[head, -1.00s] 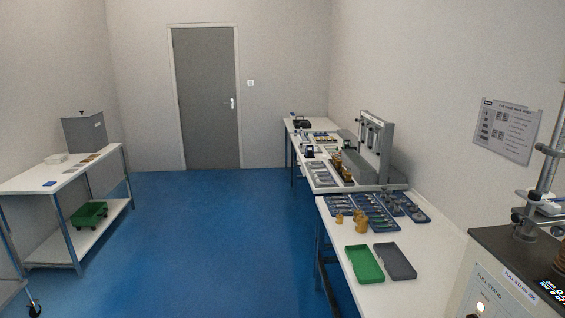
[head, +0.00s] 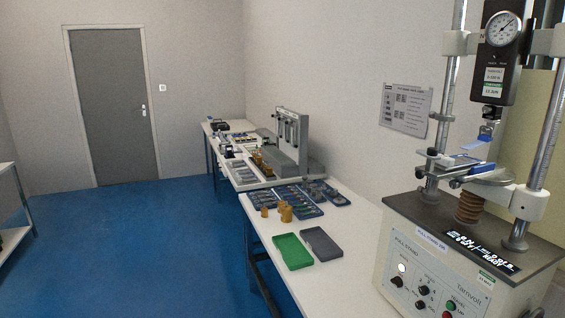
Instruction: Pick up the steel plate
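I cannot make out for certain which thing is the steel plate. A dark grey flat piece (head: 321,244) lies on the white bench beside a green tray (head: 292,252). A flat metallic piece (head: 455,164) sits on the platform of the pull stand (head: 446,262) at the right, with a blue part near it. Neither of my grippers is in view.
The long white bench (head: 275,226) runs along the right wall. It bears blue trays (head: 297,201), brass-coloured cylinders (head: 286,213) and a grey upright stand (head: 290,135). The blue floor (head: 130,250) is clear to the grey door (head: 110,105).

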